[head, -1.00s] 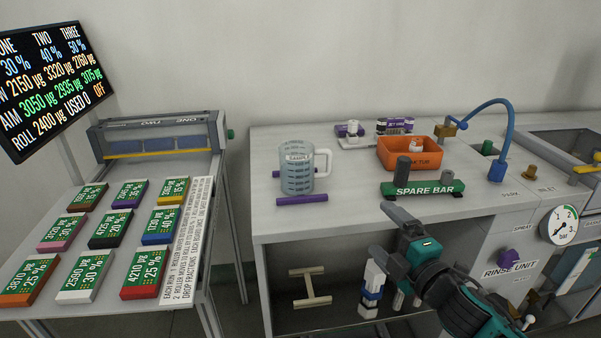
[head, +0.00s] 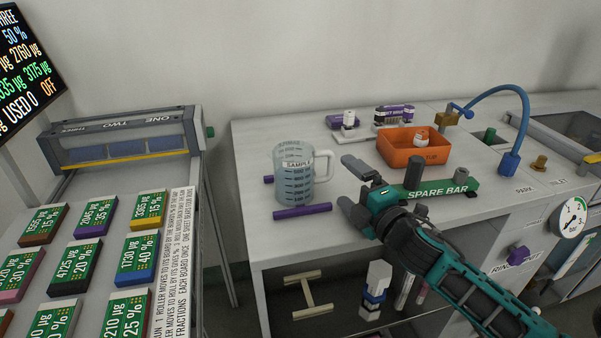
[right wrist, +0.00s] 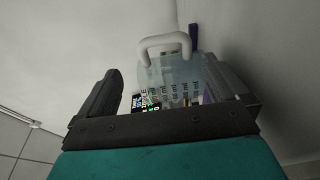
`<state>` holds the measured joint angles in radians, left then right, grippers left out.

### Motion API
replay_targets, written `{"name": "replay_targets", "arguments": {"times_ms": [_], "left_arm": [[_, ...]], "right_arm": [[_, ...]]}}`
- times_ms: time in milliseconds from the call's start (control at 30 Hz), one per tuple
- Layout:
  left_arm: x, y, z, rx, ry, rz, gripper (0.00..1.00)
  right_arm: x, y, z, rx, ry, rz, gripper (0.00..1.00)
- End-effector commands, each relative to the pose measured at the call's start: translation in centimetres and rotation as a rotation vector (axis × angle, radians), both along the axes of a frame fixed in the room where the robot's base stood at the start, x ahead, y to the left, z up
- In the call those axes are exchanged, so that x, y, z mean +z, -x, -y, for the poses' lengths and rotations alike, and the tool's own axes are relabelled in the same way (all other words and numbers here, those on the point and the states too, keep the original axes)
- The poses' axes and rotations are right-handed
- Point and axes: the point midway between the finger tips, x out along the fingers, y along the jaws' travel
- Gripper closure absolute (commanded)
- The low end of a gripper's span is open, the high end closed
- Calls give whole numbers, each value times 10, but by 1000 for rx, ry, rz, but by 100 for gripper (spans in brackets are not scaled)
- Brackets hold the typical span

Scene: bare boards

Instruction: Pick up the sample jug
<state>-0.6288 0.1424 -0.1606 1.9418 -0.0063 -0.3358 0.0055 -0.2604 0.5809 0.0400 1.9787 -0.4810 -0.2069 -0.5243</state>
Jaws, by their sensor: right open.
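The sample jug (head: 292,178) is a clear measuring jug with a "SAMPLE" label and a white handle (head: 323,165) on its right. It stands upright on the white bench, between purple bars. My right gripper (head: 348,184) is open and empty, to the right of the jug, with its fingers pointing at the handle side and apart from it. In the right wrist view the jug (right wrist: 170,75) and its white handle show beyond the open fingers (right wrist: 165,95). My left gripper is not in view.
A purple bar (head: 302,210) lies in front of the jug. An orange tub (head: 412,153) and a green spare bar holder (head: 440,188) stand to the right. A machine with a roller (head: 125,140) and a table of several labelled boards stand at the left.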

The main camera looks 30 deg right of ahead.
Motion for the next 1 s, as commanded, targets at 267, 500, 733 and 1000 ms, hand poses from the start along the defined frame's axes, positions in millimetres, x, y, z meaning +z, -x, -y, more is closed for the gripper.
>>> {"name": "replay_targets", "arguments": {"times_ms": [267,500,733,1000], "left_arm": [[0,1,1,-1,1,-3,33],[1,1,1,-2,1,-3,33],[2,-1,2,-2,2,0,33],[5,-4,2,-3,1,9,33]], "right_arm": [[1,-35,0,-1,1,0,0],[0,-47,2,-1,1,0,0],[-2,-77,7,-1,1,1,0],[-2,-91,6,0,1,-1,0]]}}
